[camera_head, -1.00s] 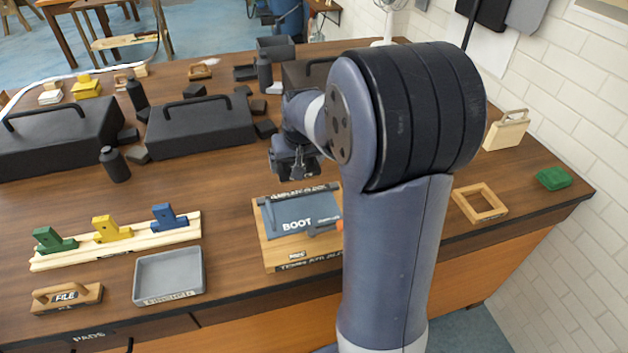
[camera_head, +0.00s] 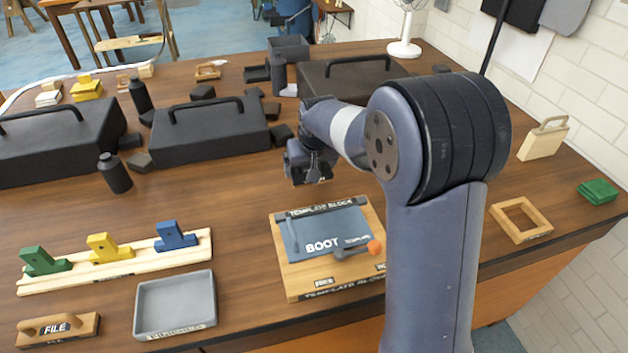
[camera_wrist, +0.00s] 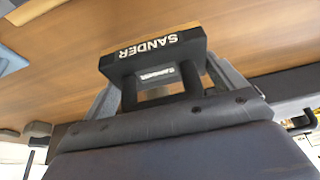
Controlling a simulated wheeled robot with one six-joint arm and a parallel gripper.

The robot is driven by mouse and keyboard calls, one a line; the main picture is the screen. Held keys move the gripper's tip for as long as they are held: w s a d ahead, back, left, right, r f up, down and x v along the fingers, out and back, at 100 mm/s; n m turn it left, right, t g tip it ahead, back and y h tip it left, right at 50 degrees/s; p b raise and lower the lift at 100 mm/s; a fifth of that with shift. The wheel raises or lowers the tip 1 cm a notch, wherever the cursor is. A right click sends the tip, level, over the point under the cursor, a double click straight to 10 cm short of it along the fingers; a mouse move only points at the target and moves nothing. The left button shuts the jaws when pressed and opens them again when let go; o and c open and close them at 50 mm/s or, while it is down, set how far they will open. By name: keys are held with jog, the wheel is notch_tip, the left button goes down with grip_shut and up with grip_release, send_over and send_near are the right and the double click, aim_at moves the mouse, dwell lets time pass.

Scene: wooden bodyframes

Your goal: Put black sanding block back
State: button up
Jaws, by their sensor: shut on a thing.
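The black sanding block (camera_wrist: 150,68), marked SANDER, has a dark body with a handle-like opening and a thin wooden edge. In the wrist view it sits between the two grey fingers of my gripper (camera_wrist: 168,85), which is shut on it. In the head view my gripper (camera_head: 309,168) is above the table, behind the template block; the sanding block is hard to make out there.
A wooden template block (camera_head: 290,285) with a BOOT plate (camera_head: 322,232) lies in front. A grey tray (camera_head: 176,304), a FILE block (camera_head: 60,328) and a clamp rack (camera_head: 120,266) are left. Black toolboxes (camera_head: 210,132) stand behind. A wooden frame (camera_head: 521,219) is right.

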aim_at(311, 190)
jog(key=shift+f, duration=2.35)
jog(key=shift+f, duration=0.15)
jog(key=o, duration=0.7)
jog(key=shift+r, duration=0.35)
jog(key=v, duration=1.1)
jog(key=shift+s+r, duration=0.25)
jog(key=shift+r, duration=0.05)
